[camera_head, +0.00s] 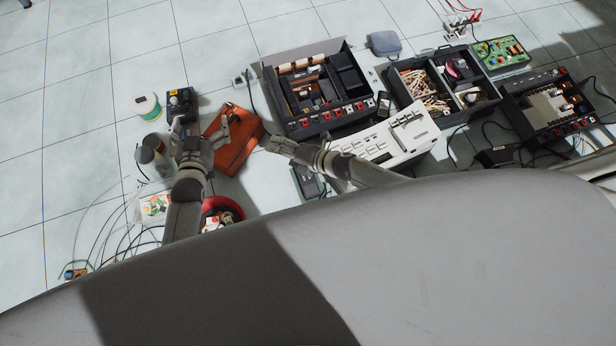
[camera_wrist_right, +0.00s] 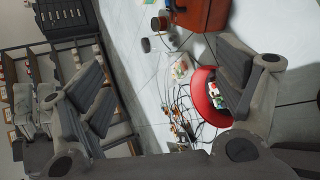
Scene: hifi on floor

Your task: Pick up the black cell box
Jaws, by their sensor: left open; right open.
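A small black box (camera_head: 181,101) with a grey round part on top stands on the floor at the left in the head view. It seems to be the black cell box. My left gripper (camera_head: 200,137) is open and empty, just nearer than the box, with one finger close to the box's near side. I cannot tell whether they touch. My right gripper (camera_head: 279,144) is right of the orange case, away from the box. The right wrist view shows its two fingers (camera_wrist_right: 165,90) wide apart with nothing between them. I cannot make out the box there.
An orange case (camera_head: 236,141) lies right of my left gripper. A white-green jar (camera_head: 147,105) and a grey can (camera_head: 151,149) stand to its left. A red bowl (camera_head: 232,206), loose wires, a white keyboard (camera_head: 407,138) and an open hifi unit (camera_head: 352,118) crowd the floor.

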